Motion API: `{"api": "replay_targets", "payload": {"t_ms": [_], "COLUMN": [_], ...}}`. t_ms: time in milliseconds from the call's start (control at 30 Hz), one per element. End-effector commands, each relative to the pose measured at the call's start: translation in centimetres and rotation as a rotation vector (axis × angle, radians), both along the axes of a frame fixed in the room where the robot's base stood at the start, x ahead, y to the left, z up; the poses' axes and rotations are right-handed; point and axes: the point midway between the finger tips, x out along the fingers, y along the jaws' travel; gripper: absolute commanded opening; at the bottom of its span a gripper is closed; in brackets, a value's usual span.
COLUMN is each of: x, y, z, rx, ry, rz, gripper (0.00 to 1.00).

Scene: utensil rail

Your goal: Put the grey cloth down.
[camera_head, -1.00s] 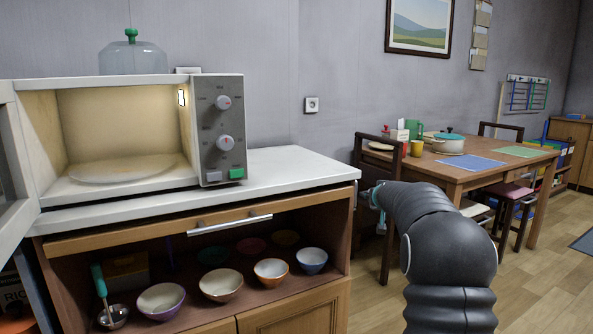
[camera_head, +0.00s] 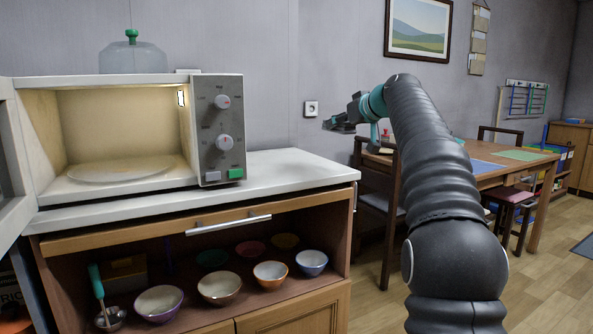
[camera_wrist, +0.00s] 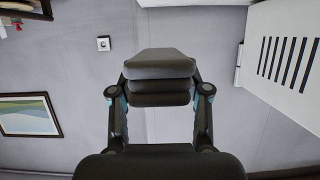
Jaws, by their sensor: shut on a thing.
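My gripper (camera_head: 338,124) is raised in front of the wall, to the right of the microwave and above the level of the white worktop. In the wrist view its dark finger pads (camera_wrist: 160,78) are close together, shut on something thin. I cannot make out the grey cloth clearly in either view. What lies between the pads is mostly hidden by the pads themselves.
The white worktop (camera_head: 290,172) is bare right of the open microwave (camera_head: 120,130). Bowls and a ladle (camera_head: 100,300) stand on the shelf below. A dining table (camera_head: 487,180) and chairs stand at the right, partly behind my arm.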

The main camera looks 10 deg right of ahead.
Motion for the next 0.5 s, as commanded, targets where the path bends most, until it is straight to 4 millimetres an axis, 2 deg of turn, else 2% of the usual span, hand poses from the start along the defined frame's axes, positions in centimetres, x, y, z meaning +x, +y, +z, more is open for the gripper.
{"api": "replay_targets", "payload": {"t_ms": [500], "x": [3.1], "y": [8.8], "z": [-5.5], "rx": [0.0], "ry": [0.002], "rz": [0.009], "gripper": [0.14]}}
